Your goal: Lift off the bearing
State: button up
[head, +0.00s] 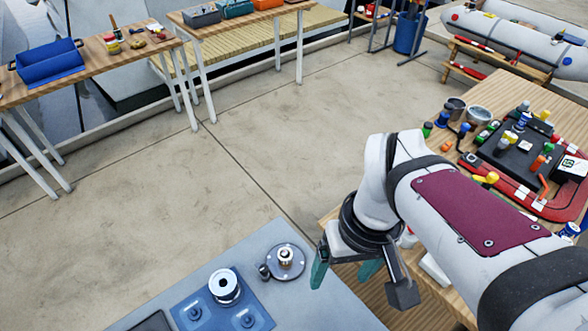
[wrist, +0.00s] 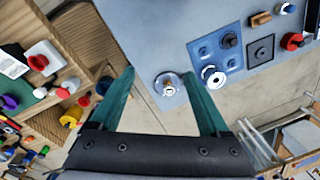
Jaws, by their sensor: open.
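A small silvery ring-like piece, which looks like the bearing (head: 286,253), sits around a post on a round grey base (head: 286,272) on the grey bench. It also shows in the wrist view (wrist: 168,88), between my finger tips but farther off. My gripper (head: 343,272) is open and empty, with green fingers apart, to the right of the bearing in the head view. Its fingers also show in the wrist view (wrist: 158,76). Nothing touches the bearing. Whether it is seated fully on the post is too small to tell.
A blue tray (head: 262,317) beside the base holds a white spool (head: 224,286) on one of several posts. A small dark cylinder (head: 264,271) stands close to the base. A cluttered wooden table (head: 497,92) lies right, under and behind my arm.

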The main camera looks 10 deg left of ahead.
jog(key=w+a+f+n, duration=0.1)
jog(key=w+a+n, duration=0.3)
jog(key=w+n, duration=0.2)
jog(key=n+h, duration=0.1)
jog(key=n, duration=0.8)
send_over(285, 252)
notch_tip(285, 252, down, 4)
notch_tip(285, 252, down, 15)
jog(key=shift+r, duration=0.1)
grip_shut()
